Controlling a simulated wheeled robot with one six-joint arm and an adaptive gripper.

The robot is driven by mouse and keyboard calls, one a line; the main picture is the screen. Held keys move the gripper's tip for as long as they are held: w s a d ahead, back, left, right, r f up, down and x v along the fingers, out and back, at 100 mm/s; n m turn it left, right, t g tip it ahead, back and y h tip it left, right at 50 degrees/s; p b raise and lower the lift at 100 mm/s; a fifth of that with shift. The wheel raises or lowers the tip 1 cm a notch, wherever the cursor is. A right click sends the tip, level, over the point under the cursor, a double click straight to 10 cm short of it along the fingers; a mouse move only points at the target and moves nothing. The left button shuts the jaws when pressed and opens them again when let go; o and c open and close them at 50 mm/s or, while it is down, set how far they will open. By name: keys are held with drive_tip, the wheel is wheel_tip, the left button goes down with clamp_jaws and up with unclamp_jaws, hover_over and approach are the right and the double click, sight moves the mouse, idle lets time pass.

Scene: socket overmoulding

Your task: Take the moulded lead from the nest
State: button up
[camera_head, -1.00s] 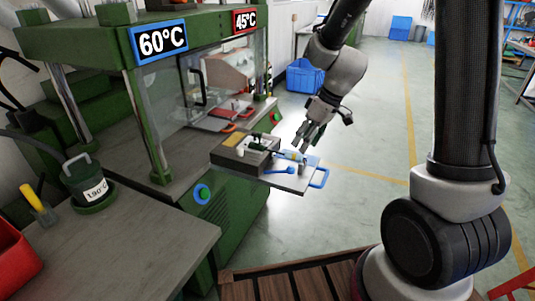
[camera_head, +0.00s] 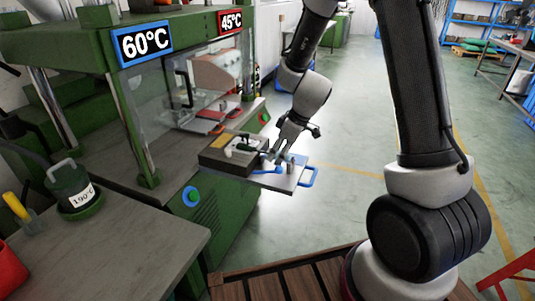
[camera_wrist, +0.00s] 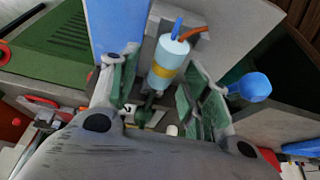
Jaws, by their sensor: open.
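In the wrist view a pale blue cylindrical piece with a yellow band (camera_wrist: 166,66), apparently the moulded lead, lies between my fingers. An orange cable (camera_wrist: 188,33) shows at its far end and a dark green part at its near end. My gripper (camera_wrist: 160,60) is open, with a green-padded finger on each side of the piece and visible gaps. In the head view my gripper (camera_head: 280,147) is low over the grey pull-out plate (camera_head: 285,183). The nest is partly hidden by my fingers, and the lead is too small there to make out fully.
A blue ball-ended lever (camera_wrist: 255,87) stands close right of my fingers. A dark block (camera_head: 222,160) sits behind, by the green press (camera_head: 180,150). Open floor lies to the right.

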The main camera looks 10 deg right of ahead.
clamp_jaws()
